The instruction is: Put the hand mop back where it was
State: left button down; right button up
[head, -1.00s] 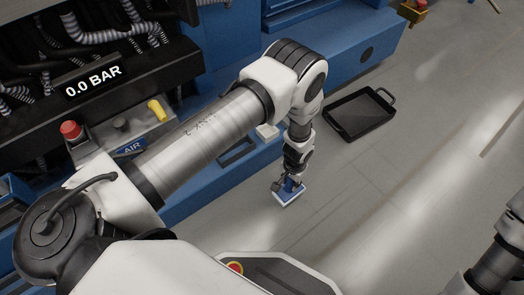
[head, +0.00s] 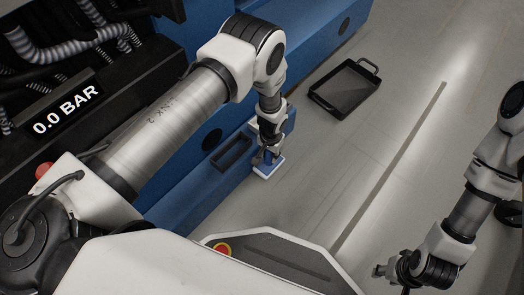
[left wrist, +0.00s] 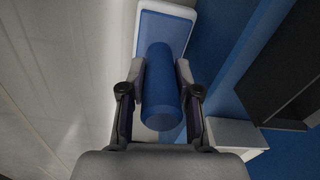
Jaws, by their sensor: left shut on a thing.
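The hand mop (head: 267,170) has a blue handle and a flat blue head with a white rim. My left gripper (head: 265,157) is shut on its handle, beside the low blue ledge. In the left wrist view the blue handle (left wrist: 160,88) lies between both fingers (left wrist: 159,100), with the head (left wrist: 164,28) beyond it. I cannot tell whether the mop touches the floor. My right gripper (head: 380,271) is low at the right, away from the mop; its finger opening is unclear.
A black rectangular holder (head: 232,152) is on the blue ledge (head: 187,192), left of the mop. A black tray with handles (head: 345,88) lies on the floor beyond. A pale block (left wrist: 235,134) is near the gripper in the left wrist view.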

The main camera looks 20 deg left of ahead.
aim_at(269, 159)
pick_arm(q)
notch_tip(269, 159, down, 4)
jog(key=b, duration=0.3)
jog(key=shift+r, duration=0.35)
jog(key=shift+f, duration=0.25)
jog(key=c, duration=1.1)
grip_release()
jog(key=shift+r, duration=0.1)
notch_tip(269, 159, up, 12)
jog(key=p, duration=0.8)
jog(key=shift+s+d+r, duration=0.1)
jog(key=shift+d+r, duration=0.05)
jog(key=shift+r, duration=0.05)
